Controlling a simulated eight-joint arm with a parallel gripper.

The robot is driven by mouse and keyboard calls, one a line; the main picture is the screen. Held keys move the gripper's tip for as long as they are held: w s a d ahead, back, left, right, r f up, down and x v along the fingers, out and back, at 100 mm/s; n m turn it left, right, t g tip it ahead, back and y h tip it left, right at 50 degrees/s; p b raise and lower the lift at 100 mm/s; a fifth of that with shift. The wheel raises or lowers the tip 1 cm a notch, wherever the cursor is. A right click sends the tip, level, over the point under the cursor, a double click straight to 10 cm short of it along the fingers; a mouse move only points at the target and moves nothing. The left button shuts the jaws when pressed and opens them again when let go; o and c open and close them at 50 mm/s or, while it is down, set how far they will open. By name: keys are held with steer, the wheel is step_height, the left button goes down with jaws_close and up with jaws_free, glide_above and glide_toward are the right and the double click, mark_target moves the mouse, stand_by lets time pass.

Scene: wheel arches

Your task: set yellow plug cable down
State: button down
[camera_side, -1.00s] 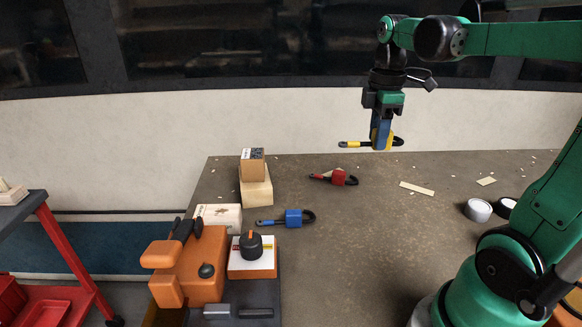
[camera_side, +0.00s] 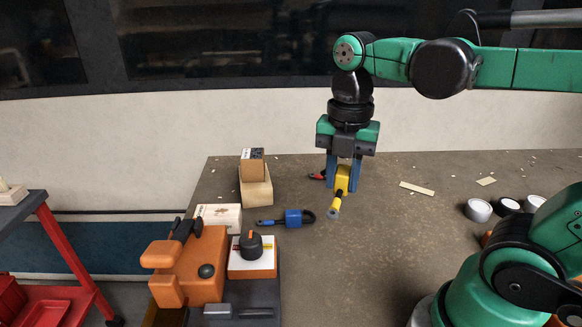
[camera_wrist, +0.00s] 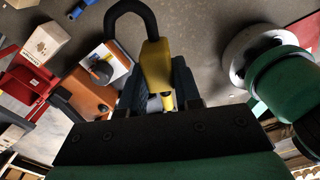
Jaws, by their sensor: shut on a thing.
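My gripper (camera_side: 343,180) is shut on the yellow plug cable (camera_side: 342,181), between its blue fingers. The yellow plug's tip points down toward the viewer in the side view. The wrist view shows the yellow plug (camera_wrist: 156,66) between the fingers with its black cable loop sticking out. I cannot tell whether the plug touches the table (camera_side: 400,240). The blue plug cable (camera_side: 293,218) lies on the table to the left of my gripper. The red plug cable (camera_side: 317,176) lies behind it, mostly hidden by the fingers.
A cardboard box on a wooden block (camera_side: 256,187) stands at the left back. A white box (camera_side: 218,217) and an orange machine (camera_side: 198,270) with a black knob stand at the left front. Tape rolls (camera_side: 478,210) lie at the right. The table's middle front is clear.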

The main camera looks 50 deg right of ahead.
mark_target(332, 264)
step_height(332, 264, down, 16)
stand_by(0.7)
steer(key=c, duration=0.6)
jaws_free()
steer(key=shift+r, duration=0.1)
